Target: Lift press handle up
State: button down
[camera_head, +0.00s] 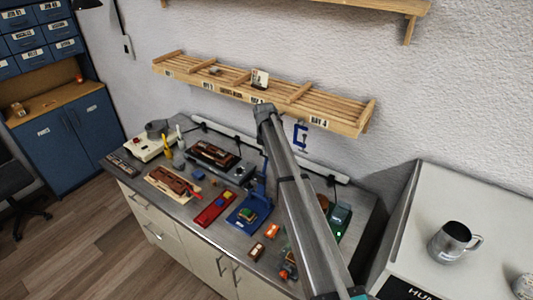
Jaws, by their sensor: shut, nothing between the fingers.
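A blue press (262,188) stands on the grey workbench (226,245), just left of my arm. Its flat blue base (238,218) carries a small green and orange item (246,214). A slim upright blue part rises from the base close to my arm. I cannot clearly tell the handle from the frame at this size. My arm crosses the picture from the bottom right to a joint above the press. My gripper cannot be made out, and it may be hidden behind the arm.
A red tray (214,208), a wooden block piece (173,184) and several small parts lie left of the press. A slatted wooden shelf (330,117) with a blue clamp (300,136) is above. A metal mug (453,242) stands on the right-hand counter (490,215).

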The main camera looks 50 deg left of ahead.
dwell(0.3)
jog(key=shift+r, duration=0.1)
jog(key=shift+s+d+r+p, duration=0.25)
jog(key=shift+s+r+p, duration=0.3)
jog(key=shift+r+p, duration=0.25)
notch_tip(320, 180, up, 11)
jog(key=s+p, duration=0.1)
jog(key=p, duration=1)
jog(key=shift+s+d, duration=0.1)
jog(key=shift+s, duration=0.1)
